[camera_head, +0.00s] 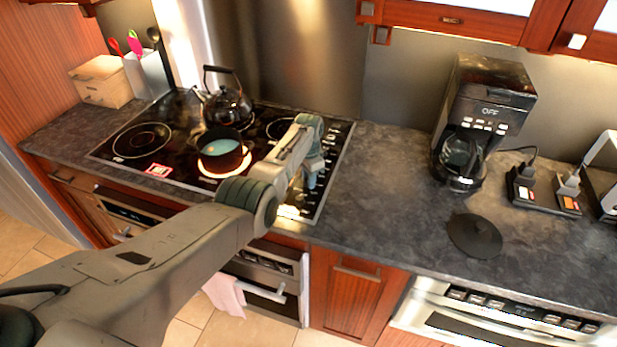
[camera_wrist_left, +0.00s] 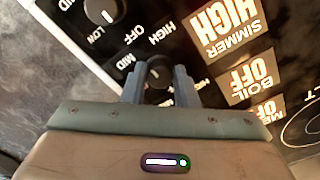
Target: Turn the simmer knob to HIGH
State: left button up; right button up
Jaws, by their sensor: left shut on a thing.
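My left gripper (camera_head: 313,178) reaches down to the control strip at the right side of the black cooktop. In the left wrist view its two fingers (camera_wrist_left: 159,80) are shut on a dark round knob (camera_wrist_left: 157,70), with a HIGH label and a MID label beside it. The knob's pointer is mostly hidden between the fingers. The simmer display (camera_wrist_left: 227,27) reads SIMMER HIGH on a lit cream panel. Beside it the boil display (camera_wrist_left: 252,78) reads BOIL OFF. Another knob (camera_wrist_left: 100,10) sits further along, its white mark near LOW. My right gripper is out of view.
A pot (camera_head: 220,155) stands on a glowing burner, left of my arm. A black kettle (camera_head: 228,106) stands behind it. A coffee maker (camera_head: 483,115) and a dark round lid (camera_head: 475,235) are on the counter (camera_head: 385,190), which is clear just right of the cooktop.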

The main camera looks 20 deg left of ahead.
pick_arm(q)
jog(key=m, duration=0.6)
jog(key=shift+w+r+m, duration=0.15)
jog(key=shift+r+m, duration=0.05)
jog(key=shift+m, duration=0.1)
dwell(0.5)
jog(key=o, duration=1)
jog(key=shift+f, duration=0.1)
notch_tip(320, 180, up, 11)
jog(key=shift+f+b, duration=0.1)
jog(key=shift+b, duration=0.8)
